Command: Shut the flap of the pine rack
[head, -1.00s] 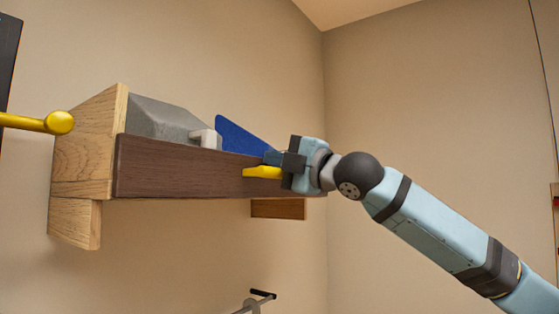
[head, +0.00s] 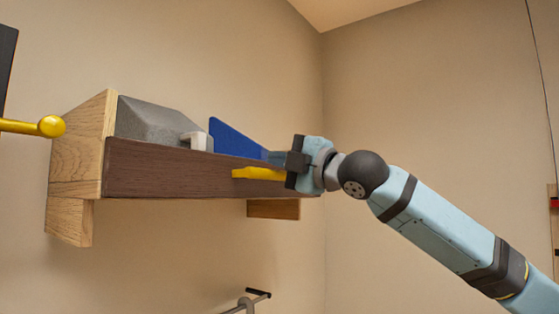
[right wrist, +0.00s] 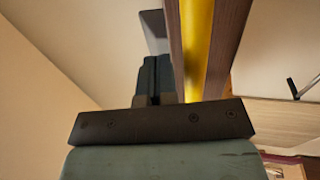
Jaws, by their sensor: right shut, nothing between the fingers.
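The rack (head: 80,145) hangs on the wall, with a pale pine side panel and a dark brown front board (head: 165,168). A yellow handle (head: 258,173) sits on the front board toward its right end. I cannot tell for sure which part is the flap. My right gripper (head: 274,156) is shut and empty at the board's right end, its fingers by the top edge, just above the handle. In the right wrist view, the fingers (right wrist: 154,80) point along the brown board, beside the yellow handle (right wrist: 196,45). My left gripper is not in view.
A grey sloped block (head: 150,120) with a white handle (head: 196,141) and a blue panel (head: 235,140) show behind the front board. A yellow rod with a ball end (head: 50,126) juts in at left. A metal bar (head: 250,302) is below. Space before the rack looks clear.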

